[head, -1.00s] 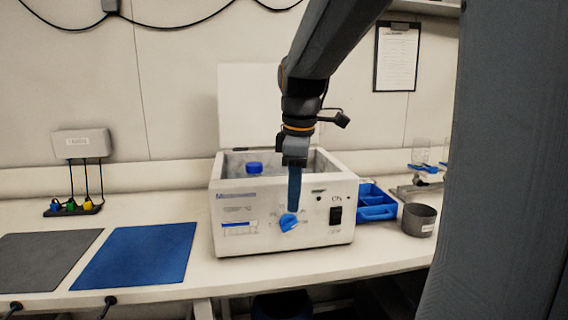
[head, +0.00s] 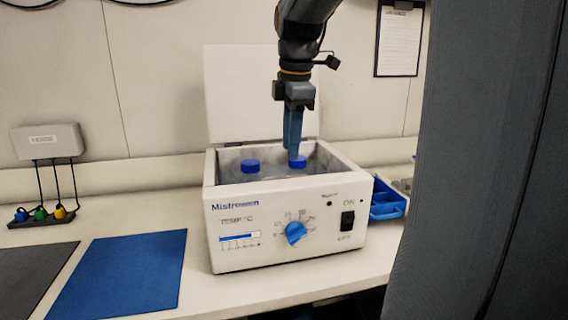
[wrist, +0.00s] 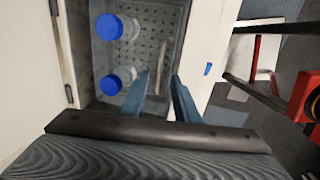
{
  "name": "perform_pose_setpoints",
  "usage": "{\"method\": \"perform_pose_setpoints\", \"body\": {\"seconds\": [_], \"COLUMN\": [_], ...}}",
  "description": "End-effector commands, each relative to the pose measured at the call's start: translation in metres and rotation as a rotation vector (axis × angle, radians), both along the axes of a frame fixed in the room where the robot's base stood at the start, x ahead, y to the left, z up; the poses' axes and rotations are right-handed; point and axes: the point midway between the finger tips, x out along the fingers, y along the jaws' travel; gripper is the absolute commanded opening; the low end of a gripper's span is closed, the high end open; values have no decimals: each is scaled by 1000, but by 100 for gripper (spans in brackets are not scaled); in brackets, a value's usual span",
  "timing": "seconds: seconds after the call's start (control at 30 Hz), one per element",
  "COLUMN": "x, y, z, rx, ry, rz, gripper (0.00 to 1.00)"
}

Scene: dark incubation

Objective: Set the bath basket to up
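The white water bath (head: 285,235) stands on the bench with its lid (head: 260,90) raised at the back. In the wrist view the bath basket (wrist: 150,20) shows as a perforated grey floor inside the tank, with a thin pale upright bar (wrist: 163,48) near its right side. Two blue-capped bottles (wrist: 109,27) (wrist: 110,85) stand in it. My gripper (head: 293,156) points down over the tank, its fingertips near the right bottle's cap in the head view. In the wrist view its blue fingers (wrist: 162,92) are apart, with nothing clearly held. The basket's height is hard to tell.
The bath's front has a blue dial (head: 295,233) and a black power switch (head: 347,221). A blue mat (head: 120,275) lies to the left, and a blue tray (head: 387,203) is at the right. The tank walls and raised lid are close around my gripper.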

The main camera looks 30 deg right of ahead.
Motion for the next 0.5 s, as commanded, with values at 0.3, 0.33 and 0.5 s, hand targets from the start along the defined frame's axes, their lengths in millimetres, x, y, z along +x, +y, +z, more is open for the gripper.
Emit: {"method": "perform_pose_setpoints", "body": {"seconds": [0.3, 0.33, 0.5], "x": [9, 10, 12], "y": [2, 1, 0], "z": [-47, -51, -64], "rx": [2, 2, 1], "ry": [4, 3, 2], "rz": [7, 6, 4], "gripper": [28, 28, 28]}}
